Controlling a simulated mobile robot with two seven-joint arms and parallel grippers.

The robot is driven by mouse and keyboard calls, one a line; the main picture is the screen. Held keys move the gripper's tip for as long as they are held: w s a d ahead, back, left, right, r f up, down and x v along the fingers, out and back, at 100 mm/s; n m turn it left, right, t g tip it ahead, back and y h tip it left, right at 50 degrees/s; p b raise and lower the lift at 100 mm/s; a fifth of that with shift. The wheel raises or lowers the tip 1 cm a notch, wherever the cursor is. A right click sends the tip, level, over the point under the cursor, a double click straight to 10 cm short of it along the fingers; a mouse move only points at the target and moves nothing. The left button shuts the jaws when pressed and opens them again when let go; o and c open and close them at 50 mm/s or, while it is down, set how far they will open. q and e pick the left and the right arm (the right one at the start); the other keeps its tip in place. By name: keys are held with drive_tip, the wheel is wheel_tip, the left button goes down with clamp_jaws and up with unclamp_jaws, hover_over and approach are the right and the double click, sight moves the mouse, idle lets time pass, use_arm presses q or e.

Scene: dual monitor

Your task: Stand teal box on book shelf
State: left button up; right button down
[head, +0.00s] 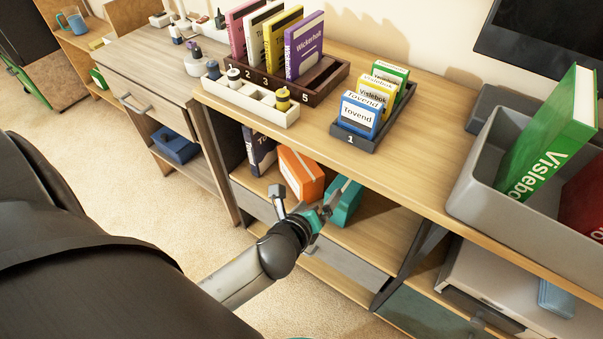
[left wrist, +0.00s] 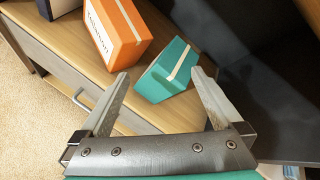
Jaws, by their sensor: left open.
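The teal box (head: 347,203) is on the open wooden shelf (head: 385,232) under the desk top, to the right of an orange box (head: 302,175). It looks tilted in the left wrist view (left wrist: 166,72), where a pale stripe crosses it. I cannot tell if it rests flat or leans. My left gripper (head: 310,193) is at the front of the shelf, open, its fingers pointing in. In the left wrist view the teal box lies between and just beyond the fingertips (left wrist: 160,78). No grip on it shows. My right gripper is not in view.
A dark blue box (head: 259,150) stands left of the orange one. The desk top overhangs the shelf, with a small-book tray (head: 370,142) and a grey bin (head: 475,165) on it. A drawer (head: 345,268) is below. Right of the teal box the shelf is bare.

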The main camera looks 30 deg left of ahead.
use_arm(q)
drive_tip(key=s+d+n+g+h, duration=0.1)
drive_tip(key=s+n+g, duration=0.2)
drive_tip(key=n, duration=0.9)
drive_tip(key=s+d+r+n+g, duration=0.1)
drive_tip(key=s+n+g, duration=0.3)
drive_tip(key=s+n, duration=0.6)
drive_tip(key=shift+s+d+n+h, duration=0.35)
drive_tip(key=shift+d+n, duration=0.45)
drive_tip(key=shift+n, duration=0.4)
drive_tip(key=shift+w+r, duration=0.1)
